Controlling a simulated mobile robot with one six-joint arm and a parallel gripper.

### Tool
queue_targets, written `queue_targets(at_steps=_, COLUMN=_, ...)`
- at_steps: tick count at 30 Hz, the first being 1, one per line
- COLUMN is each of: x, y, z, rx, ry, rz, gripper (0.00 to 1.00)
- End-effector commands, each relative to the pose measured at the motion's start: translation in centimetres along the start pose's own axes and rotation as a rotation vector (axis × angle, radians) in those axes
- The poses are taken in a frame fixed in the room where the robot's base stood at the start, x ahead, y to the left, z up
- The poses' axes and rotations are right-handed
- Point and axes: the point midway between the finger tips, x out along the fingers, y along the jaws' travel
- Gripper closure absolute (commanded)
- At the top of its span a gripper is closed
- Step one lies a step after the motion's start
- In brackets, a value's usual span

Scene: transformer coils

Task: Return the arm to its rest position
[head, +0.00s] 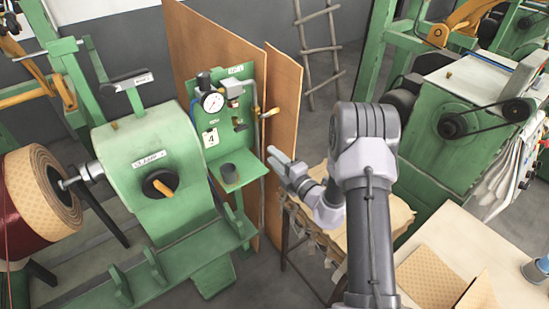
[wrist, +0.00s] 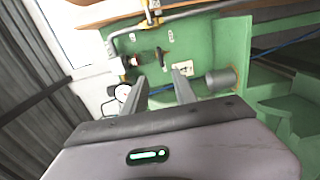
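My arm (head: 370,210) rises from the bottom of the head view and bends at a dark elbow toward the green panel. My gripper (head: 277,160) is in front and to the right of the green panel (head: 238,150). In the wrist view, the two fingers of my gripper (wrist: 159,84) stand apart with nothing between them. Behind them that view shows the panel's pressure gauge (wrist: 123,93), a white label (wrist: 182,69) and a grey cylinder (wrist: 222,80). The fingers appear clear of these, though the exact distance cannot be told.
A green winding machine (head: 155,165) with a large coil (head: 40,195) stands at left. Brown boards (head: 283,130) stand behind the panel. A stool-like stand (head: 320,235) with brown sheets is below my gripper. A pale table (head: 470,250) and another green machine (head: 455,130) are at right.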

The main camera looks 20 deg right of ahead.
Motion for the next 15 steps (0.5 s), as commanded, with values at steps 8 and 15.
queue_targets(at_steps=8, x=0.2, y=0.5, z=-0.6, rx=-0.024, ry=0.025, rz=0.004, gripper=0.66)
queue_targets(at_steps=15, x=-2.6, y=9.2, z=-17.5, rx=-0.735, ry=0.631, rz=0.127, gripper=0.66)
